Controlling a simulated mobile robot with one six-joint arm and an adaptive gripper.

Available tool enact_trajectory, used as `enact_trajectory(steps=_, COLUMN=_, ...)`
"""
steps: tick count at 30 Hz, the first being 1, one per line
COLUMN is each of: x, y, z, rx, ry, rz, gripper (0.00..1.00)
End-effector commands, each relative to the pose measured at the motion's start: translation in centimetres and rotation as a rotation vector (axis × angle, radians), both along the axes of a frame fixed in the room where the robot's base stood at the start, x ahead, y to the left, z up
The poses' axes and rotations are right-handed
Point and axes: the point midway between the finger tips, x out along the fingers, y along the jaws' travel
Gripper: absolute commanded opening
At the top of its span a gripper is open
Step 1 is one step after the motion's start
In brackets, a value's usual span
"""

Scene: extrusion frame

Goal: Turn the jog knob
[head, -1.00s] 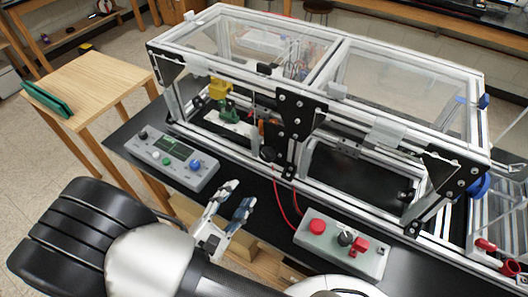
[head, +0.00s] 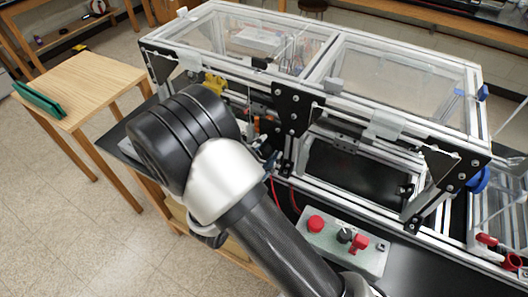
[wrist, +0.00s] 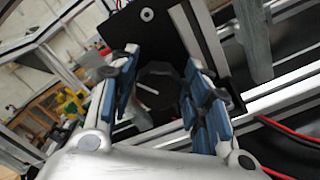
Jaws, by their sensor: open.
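In the wrist view a round black knob (wrist: 158,84) with a white pointer line sits in front of a black plate on the frame. It appears to be the jog knob, though no label is readable. My gripper (wrist: 161,68) is open, with one blue-padded finger to the left of the knob and one to the right. The knob shows between the fingers, and I cannot tell whether they touch it. In the head view my arm hides the knob and most of my gripper.
The aluminium extrusion frame (head: 385,128) with clear panels stands behind my arm. A grey control box (head: 320,243) with a red button, a black knob and a red switch lies at its front right. Red and black wires (wrist: 290,130) run right of my gripper. A wooden table (head: 90,85) stands left.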

Motion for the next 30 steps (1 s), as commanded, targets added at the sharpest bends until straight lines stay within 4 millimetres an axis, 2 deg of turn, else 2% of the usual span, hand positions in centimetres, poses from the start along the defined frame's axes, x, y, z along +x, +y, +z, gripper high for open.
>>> enact_trajectory(steps=6, x=0.01, y=0.03, z=0.03, rx=0.000, ry=0.000, rz=0.000, gripper=0.42)
enact_trajectory(steps=20, x=-0.03, y=0.03, z=0.00, rx=0.000, ry=0.000, rz=0.000, gripper=0.12)
enact_trajectory(steps=30, x=-0.01, y=0.05, z=0.06, rx=-0.038, ry=0.027, rz=0.000, gripper=0.11)
